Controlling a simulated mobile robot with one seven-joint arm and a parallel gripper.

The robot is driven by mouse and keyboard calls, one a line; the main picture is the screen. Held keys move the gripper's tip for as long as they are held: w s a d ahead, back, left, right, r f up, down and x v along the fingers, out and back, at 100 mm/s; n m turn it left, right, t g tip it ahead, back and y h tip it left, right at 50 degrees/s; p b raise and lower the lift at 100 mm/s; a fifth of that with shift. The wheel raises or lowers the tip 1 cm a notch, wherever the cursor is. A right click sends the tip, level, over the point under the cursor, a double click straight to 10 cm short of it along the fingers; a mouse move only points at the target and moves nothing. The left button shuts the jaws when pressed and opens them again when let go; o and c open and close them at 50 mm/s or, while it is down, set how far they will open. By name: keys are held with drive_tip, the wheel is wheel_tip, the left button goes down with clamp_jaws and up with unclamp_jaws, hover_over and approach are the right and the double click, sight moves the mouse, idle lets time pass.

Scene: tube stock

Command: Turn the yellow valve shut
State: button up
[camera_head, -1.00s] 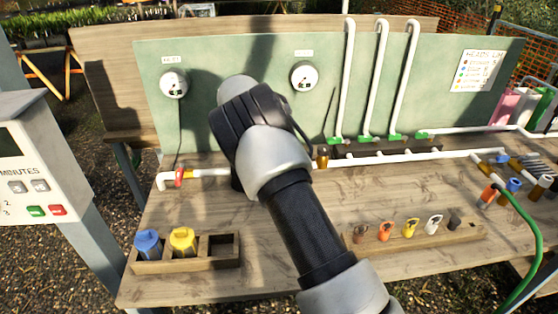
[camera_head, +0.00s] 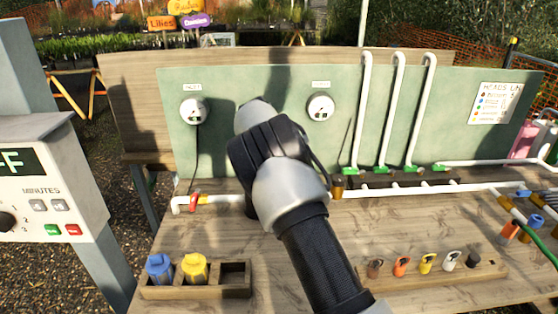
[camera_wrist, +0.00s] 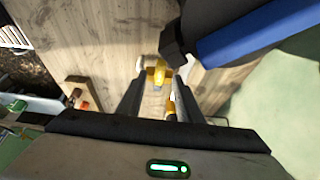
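In the wrist view a yellow valve handle (camera_wrist: 157,73) lies just beyond the fingertips, roughly in line with the gap, beside a white pipe fitting. My gripper (camera_wrist: 156,88) is open, with its dark fingers apart. A second yellow part (camera_wrist: 171,106) shows by the right finger; I cannot tell what it is. I see no clear contact between the fingers and the handle. In the head view my arm hides the gripper and the yellow valve. A red valve (camera_head: 193,203) sits on the white pipe (camera_head: 228,199) at the left.
A wooden holder (camera_head: 205,291) with a blue and a yellow cap stands front left. A rack (camera_head: 440,279) of coloured tags lies front right. A green panel (camera_head: 260,83) with two gauges and white risers stands behind. A control box (camera_head: 60,190) is at the left.

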drive_tip(key=p+v, duration=0.2)
drive_tip(key=v, duration=1.3)
drive_tip(key=shift+a, duration=0.1)
drive_tip(key=s+d+r+n+t+y+p, duration=0.3)
drive_tip(key=s+d+r+n, duration=0.4)
drive_tip(key=s+d+r, duration=0.65)
drive_tip(key=s+a+f+n+t+y+p, duration=0.1)
drive_tip(key=s+n, duration=1)
drive_tip(key=s, duration=1.4)
drive_tip(key=shift+a+f+t, duration=0.2)
drive_tip(key=shift+f+t, duration=0.55)
drive_tip(key=shift+t, duration=0.05)
